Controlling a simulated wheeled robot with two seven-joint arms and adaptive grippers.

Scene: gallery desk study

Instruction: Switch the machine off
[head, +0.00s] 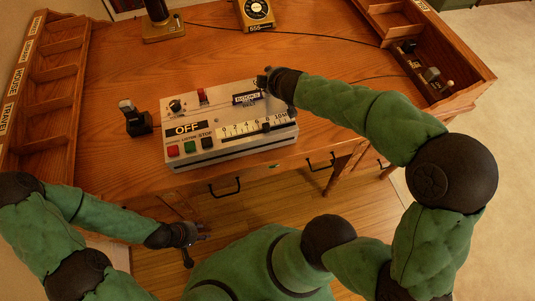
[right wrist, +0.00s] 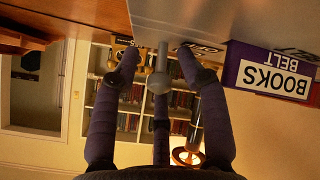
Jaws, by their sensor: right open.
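The machine (head: 235,148) is a pale grey box on the wooden desk, with a black plate reading OFF (head: 187,129). Red, green and black buttons (head: 190,147) line its front left, beside a numbered slider scale (head: 250,130). A black knob (head: 177,106) and a red switch (head: 202,96) sit behind. My right gripper (head: 266,81) is at its back right corner, by the BOOKS BELT plate (head: 246,98). In the right wrist view, its open fingers straddle a grey round-ended lever (right wrist: 159,80); contact is unclear. My left gripper (head: 200,235) is open and empty before the desk.
A black upright device (head: 134,118) stands left of the machine. Labelled wooden trays (head: 45,85) line the left side, and an open wooden compartment box (head: 460,75) the right. A yellow telephone (head: 256,14) and a lamp-like base (head: 163,30) are at the back.

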